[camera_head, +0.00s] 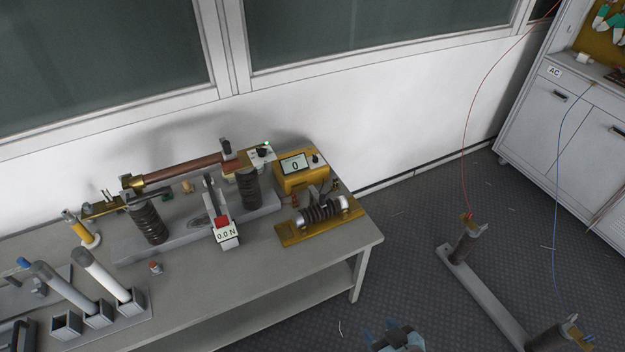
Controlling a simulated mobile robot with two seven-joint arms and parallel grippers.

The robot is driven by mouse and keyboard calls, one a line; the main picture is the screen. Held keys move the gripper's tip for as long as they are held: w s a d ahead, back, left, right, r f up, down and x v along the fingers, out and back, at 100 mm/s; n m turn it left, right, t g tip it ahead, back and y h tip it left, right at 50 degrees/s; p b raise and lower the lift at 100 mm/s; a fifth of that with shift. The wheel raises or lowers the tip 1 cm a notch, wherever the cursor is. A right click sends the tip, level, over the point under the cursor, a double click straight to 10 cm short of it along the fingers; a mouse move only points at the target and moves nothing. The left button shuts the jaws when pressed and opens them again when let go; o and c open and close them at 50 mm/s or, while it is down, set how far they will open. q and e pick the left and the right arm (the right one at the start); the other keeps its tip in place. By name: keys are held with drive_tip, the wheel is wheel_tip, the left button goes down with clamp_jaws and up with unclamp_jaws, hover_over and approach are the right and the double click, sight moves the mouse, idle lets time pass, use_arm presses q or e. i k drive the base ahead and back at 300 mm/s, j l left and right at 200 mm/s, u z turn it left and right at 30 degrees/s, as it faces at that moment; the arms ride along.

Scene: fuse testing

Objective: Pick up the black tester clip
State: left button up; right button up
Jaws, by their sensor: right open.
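The yellow tester (290,183) with a lit display reading 0 stands at the back right of the workbench. Small dark and red parts sit at its front, beside a fuse-like ribbed part; they are too small to tell which is the black clip. My right gripper (381,329) shows at the bottom edge, partly cut off, with bluish fingertips apart. It is open, with nothing seen between the fingers. It is in front of the bench's right end, well apart from the tester. My left gripper is not in view.
The workbench (292,262) holds a ribbed insulator assembly with a copper-coloured tube, a force gauge (226,235) reading 0.0 N and a rack of rods (100,318). A ribbed part lies on a yellow base (290,236). A floor stand (487,297) is at the right.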

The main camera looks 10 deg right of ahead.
sight(335, 186)
drive_tip(key=u, duration=0.55)
drive_tip(key=l+u, duration=1.05)
drive_tip(key=k+l+u, duration=0.2)
drive_tip(key=l, duration=0.3)
drive_tip(key=l+u, duration=0.25)
drive_tip(key=l, duration=0.25)
drive_tip(key=k+l, duration=0.1)
drive_tip(key=l, duration=0.25)
drive_tip(key=k+l, duration=0.15)
drive_tip(key=l, duration=0.25)
drive_tip(key=k+l, duration=0.1)
drive_tip(key=l, duration=0.25)
drive_tip(key=k+l, duration=0.1)
drive_tip(key=l, duration=0.25)
drive_tip(key=k+l+u, duration=0.1)
drive_tip(key=l, duration=0.3)
